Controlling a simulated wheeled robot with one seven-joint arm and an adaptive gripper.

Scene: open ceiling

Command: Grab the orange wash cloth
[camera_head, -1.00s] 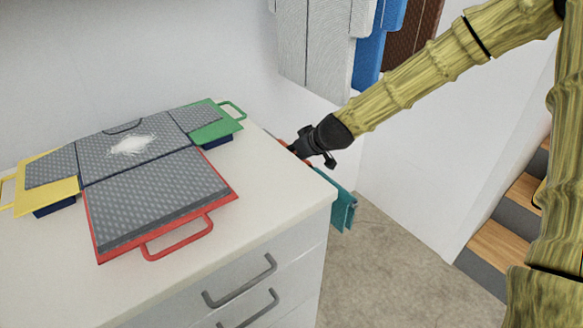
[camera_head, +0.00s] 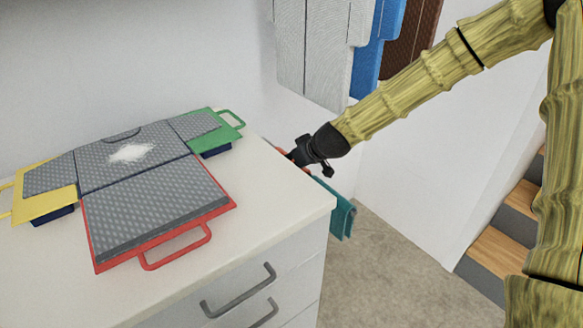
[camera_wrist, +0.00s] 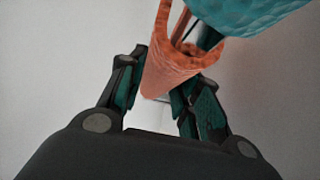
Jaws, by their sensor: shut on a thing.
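The orange wash cloth (camera_wrist: 178,68) shows in the wrist view as a rolled or folded strip between the two fingers of my gripper (camera_wrist: 160,97). The fingers are shut on it. A teal cloth-like thing (camera_wrist: 250,22) is right beside it at the top right. In the head view my gripper (camera_head: 298,158) is at the far right edge of the white cabinet. Only small bits of orange show there, mostly hidden by the gripper and cabinet. The teal thing (camera_head: 340,212) hangs beside the cabinet's right side.
The white cabinet (camera_head: 265,215) carries a grey patterned mat (camera_head: 150,190) with red, yellow and green handled trays. White, blue and brown hanging pieces (camera_head: 315,50) are on the wall above. Wooden steps (camera_head: 500,255) are at the right. The floor (camera_head: 390,265) between is clear.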

